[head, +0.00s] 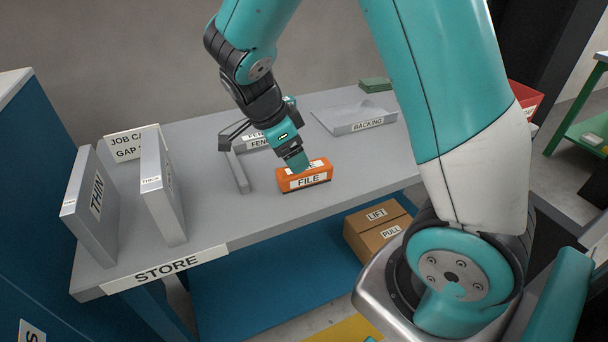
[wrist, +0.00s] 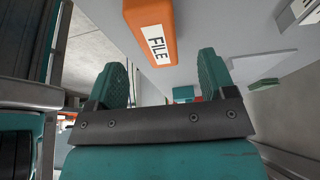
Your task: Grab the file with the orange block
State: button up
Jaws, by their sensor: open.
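The orange block (head: 304,177) labelled FILE lies on the grey bench top, near its front edge in the head view. It also shows at the top of the wrist view (wrist: 150,30), ahead of the fingertips. My gripper (head: 296,165) is just above and behind the block in the head view, with its fingers hiding part of the block's top label. In the wrist view my gripper (wrist: 166,78) has its two teal fingers apart with nothing between them. I cannot tell whether a finger touches the block.
A grey FENCE piece (head: 238,170) stands left of the block. Panels marked THIN (head: 92,205) and another upright panel (head: 160,185) stand at left. A BACKING tray (head: 350,120) lies behind right. A cardboard box (head: 375,230) sits below the bench top.

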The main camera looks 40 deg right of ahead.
aim_at(305, 172)
jog(key=shift+x, duration=3.55)
jog(key=shift+s, duration=0.2)
jog(key=c, duration=1.2)
jog(key=shift+c, duration=0.2)
jog(key=shift+r, duration=0.1)
